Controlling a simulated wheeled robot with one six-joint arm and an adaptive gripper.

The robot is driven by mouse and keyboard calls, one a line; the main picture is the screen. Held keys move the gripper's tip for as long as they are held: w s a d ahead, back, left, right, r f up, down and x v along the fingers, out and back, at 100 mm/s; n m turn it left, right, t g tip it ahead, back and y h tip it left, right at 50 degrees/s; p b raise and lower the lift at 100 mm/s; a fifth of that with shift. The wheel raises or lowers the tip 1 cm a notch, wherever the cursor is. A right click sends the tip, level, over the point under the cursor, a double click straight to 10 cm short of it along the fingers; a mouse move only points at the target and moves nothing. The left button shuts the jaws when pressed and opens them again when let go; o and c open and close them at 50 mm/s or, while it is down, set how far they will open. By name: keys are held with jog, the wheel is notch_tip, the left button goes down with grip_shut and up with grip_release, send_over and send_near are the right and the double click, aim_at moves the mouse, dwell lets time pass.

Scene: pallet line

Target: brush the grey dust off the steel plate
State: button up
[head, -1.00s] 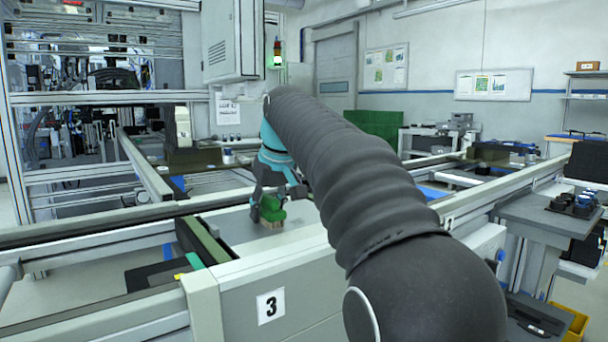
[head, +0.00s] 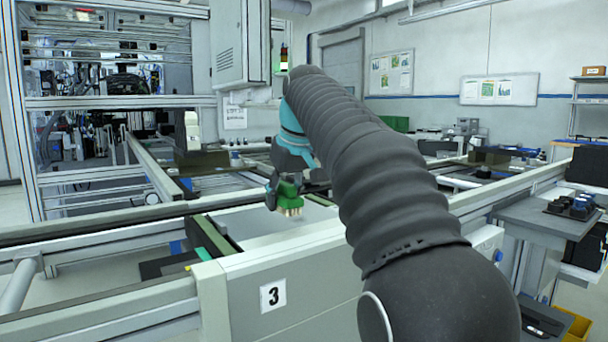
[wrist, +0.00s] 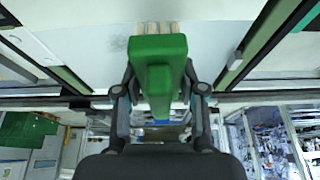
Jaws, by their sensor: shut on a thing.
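My gripper (head: 286,183) is shut on a green brush (head: 289,190) with pale bristles pointing down. In the wrist view the green brush body (wrist: 158,50) sits between the two dark fingers of my gripper (wrist: 160,90), with the bristles (wrist: 158,27) at its far end. The steel plate (head: 255,224) is a pale flat sheet below the brush on the line. A faint grey dust patch (wrist: 113,43) shows on the plate (wrist: 80,25) in the wrist view, left of the brush. I cannot tell whether the bristles touch the plate.
Dark green strips (head: 212,236) run along the plate's sides. Rails and frames run around the plate. A side table (head: 530,215) with a dark holder stands at the right.

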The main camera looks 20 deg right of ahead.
aim_at(282, 182)
jog(key=shift+r, duration=2.05)
